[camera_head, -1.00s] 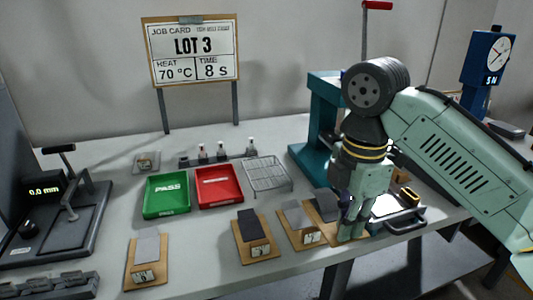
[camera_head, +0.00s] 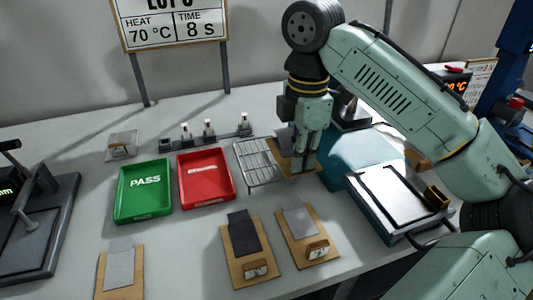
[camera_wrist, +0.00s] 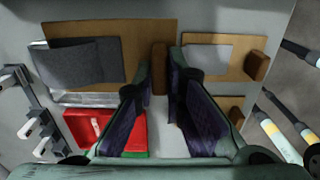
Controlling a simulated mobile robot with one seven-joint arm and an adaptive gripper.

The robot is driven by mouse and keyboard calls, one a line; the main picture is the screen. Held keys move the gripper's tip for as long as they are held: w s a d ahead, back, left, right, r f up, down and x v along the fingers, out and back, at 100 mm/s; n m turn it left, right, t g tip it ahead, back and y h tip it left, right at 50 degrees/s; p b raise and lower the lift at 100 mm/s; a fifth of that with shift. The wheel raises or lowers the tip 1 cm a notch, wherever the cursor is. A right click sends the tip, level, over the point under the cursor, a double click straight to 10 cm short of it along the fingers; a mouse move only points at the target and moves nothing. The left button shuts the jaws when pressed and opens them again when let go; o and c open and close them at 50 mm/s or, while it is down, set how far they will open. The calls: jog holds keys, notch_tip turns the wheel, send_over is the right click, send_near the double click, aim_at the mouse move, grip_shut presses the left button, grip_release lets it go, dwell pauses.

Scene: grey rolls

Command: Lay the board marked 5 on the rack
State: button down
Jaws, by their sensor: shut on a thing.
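My gripper (camera_head: 308,160) is shut on the wooden block of a brown board (camera_head: 286,161) with a dark grey sheet on it. In the wrist view the block (camera_wrist: 159,60) sits between the fingers and the board (camera_wrist: 150,29) extends left. Its number is hidden. The wire rack (camera_head: 259,162) stands just left of my gripper in the head view. The board appears raised, by the rack's right side, and overlaps part of it in the wrist view, where some wires (camera_wrist: 85,98) show below the board. The exact height gap is unclear.
A red tray (camera_head: 205,178) and green PASS tray (camera_head: 144,191) stand left of the rack. Other boards with sheets lie in front, including a dark-sheeted one (camera_head: 266,269). A teal machine with a plate (camera_head: 392,200) is at right.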

jog(key=w+a, duration=0.2)
jog(key=a, duration=0.1)
jog(key=w+a+p, duration=0.1)
jog(key=a, duration=0.1)
jog(key=shift+w+a+f, duration=0.25)
jog(key=shift+w, duration=0.1)
jog(key=shift+w+a, duration=0.35)
jog(key=shift+a, duration=0.15)
jog(key=shift+f, duration=1.85)
jog(key=shift+s+d+f, duration=0.1)
jog(key=c, duration=1.7)
grip_release()
jog(key=shift+o, duration=0.2)
notch_tip(320, 180, up, 12)
